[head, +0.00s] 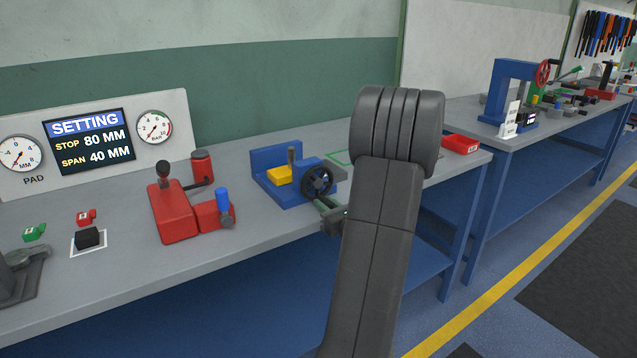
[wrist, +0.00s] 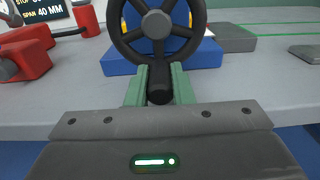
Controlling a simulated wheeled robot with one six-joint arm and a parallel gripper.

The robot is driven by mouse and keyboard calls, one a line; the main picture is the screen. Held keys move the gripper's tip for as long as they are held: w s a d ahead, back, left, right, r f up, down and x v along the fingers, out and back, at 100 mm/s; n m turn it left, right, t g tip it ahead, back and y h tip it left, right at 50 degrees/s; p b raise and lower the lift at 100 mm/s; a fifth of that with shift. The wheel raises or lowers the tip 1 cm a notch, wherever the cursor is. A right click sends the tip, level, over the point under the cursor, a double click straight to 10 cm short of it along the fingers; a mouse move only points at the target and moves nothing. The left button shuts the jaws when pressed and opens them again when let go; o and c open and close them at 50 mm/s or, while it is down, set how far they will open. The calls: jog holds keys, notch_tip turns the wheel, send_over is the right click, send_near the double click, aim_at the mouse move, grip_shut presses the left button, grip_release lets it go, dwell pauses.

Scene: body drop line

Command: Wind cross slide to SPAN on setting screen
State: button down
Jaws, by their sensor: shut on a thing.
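The cross slide (head: 290,198) is a blue fixture with a yellow block (head: 280,175) on the bench. A black spoked handwheel (head: 317,180) is on its front; it also shows in the wrist view (wrist: 155,24). My gripper (wrist: 159,85) has green fingers shut on the handwheel's black crank handle (wrist: 160,92), at the bottom of the wheel. In the head view my arm partly hides the gripper (head: 330,212). The setting screen (head: 90,141) reads STOP 80 MM and SPAN 40 MM. Dial gauges flank it, the left one (head: 20,153) marked MM.
A red fixture (head: 175,210) with a black-knobbed lever and a blue pin stands left of the cross slide. A black block (head: 88,238) and small red and green tags lie further left. A red tray (head: 461,144) is at the bench's right end.

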aim_at(328, 189)
jog(key=shift+w+d+r+p, duration=0.45)
jog(key=shift+w+d+r, duration=0.2)
jog(key=shift+d, duration=0.15)
jog(key=shift+w+d, duration=0.15)
jog(key=shift+d, duration=0.05)
jog(key=shift+w+d+r+p, duration=0.25)
jog(key=shift+d+r+p, duration=0.1)
jog(key=shift+r+p, duration=0.2)
jog(key=c, duration=1.3)
grip_release()
jog(key=shift+s+a+f, duration=0.15)
jog(key=shift+s+a, duration=0.05)
jog(key=shift+f, duration=0.1)
jog(key=shift+d, duration=0.1)
